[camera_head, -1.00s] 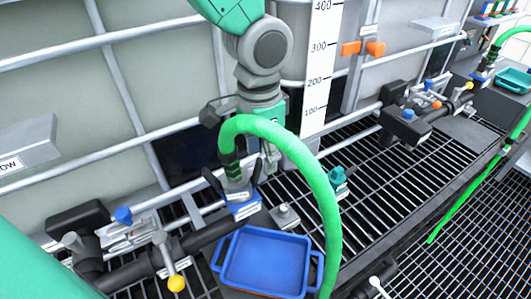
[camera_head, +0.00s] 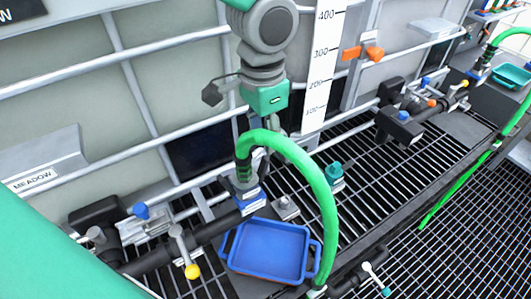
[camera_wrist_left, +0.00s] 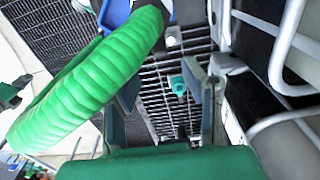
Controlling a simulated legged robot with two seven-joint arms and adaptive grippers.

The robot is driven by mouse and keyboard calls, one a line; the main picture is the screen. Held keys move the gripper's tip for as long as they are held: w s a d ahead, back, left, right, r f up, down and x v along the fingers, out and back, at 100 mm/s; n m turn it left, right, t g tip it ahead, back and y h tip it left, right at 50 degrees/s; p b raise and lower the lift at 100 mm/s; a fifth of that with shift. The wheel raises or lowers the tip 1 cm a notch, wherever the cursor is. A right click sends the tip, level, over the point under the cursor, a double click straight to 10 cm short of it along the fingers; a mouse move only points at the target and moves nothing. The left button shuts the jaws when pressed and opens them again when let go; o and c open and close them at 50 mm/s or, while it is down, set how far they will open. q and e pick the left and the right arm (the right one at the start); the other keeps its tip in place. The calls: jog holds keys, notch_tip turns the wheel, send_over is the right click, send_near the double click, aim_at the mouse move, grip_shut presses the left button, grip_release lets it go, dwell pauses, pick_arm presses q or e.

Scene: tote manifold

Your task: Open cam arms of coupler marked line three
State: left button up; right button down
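A coupler (camera_head: 243,184) on the end of a thick green hose (camera_head: 321,200) stands on the dark pipe, with a blue label (camera_head: 249,203) too small to read. Dark cam arms show at its sides, but their exact angles are unclear. My left gripper (camera_head: 265,133) is above and just behind the coupler, its fingertips partly hidden by the hose. In the left wrist view its fingers (camera_wrist_left: 165,105) are apart with nothing between them, and the green hose (camera_wrist_left: 95,80) passes close at the left. My right gripper is not in view.
A yellow-tipped valve handle (camera_head: 186,252) is at the left, and a small teal-topped fitting (camera_head: 336,172) at the right. Tank cage rails (camera_head: 150,130) run behind. Another pipe assembly (camera_head: 402,122) is farther right.

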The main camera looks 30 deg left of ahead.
pick_arm(q)
jog(key=shift+d+r+p, duration=0.2)
jog(key=shift+r+p, duration=0.35)
jog(key=shift+r, duration=0.25)
jog(key=shift+r+p, duration=0.3)
jog(key=shift+p, duration=0.05)
jog(key=shift+a+r+p, duration=0.2)
jog(key=shift+r+p, duration=0.3)
notch_tip(320, 180, up, 5)
jog(key=shift+f, duration=0.1)
jog(key=shift+a, duration=0.15)
notch_tip(320, 180, up, 12)
send_over(264, 158)
jog(key=shift+a, duration=0.2)
